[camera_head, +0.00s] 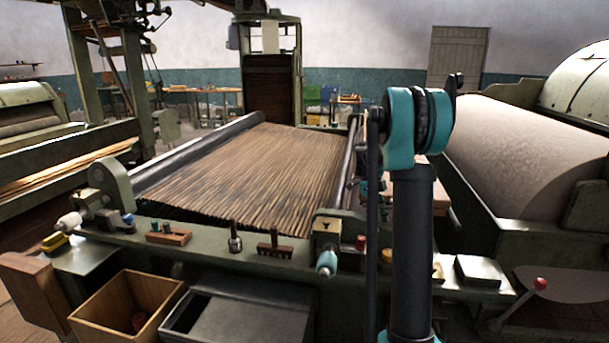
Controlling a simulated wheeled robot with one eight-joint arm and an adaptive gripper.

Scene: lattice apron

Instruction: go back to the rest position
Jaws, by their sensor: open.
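My arm (412,240), dark with teal joints, rises from the bottom edge right of the middle. Its upper joint (418,122) stands in front of the machine's right side. I cannot make out my gripper or its fingertips in this view. The arm hides part of the machine's front rail and right side. I see nothing held.
A green machine carries a sloping slatted apron (250,170). Its front rail holds small tools, including a wooden block (168,236) and a dark brush (274,245). A wooden box (105,302) and a grey bin (235,320) stand below. A large pale roller (530,155) is at right.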

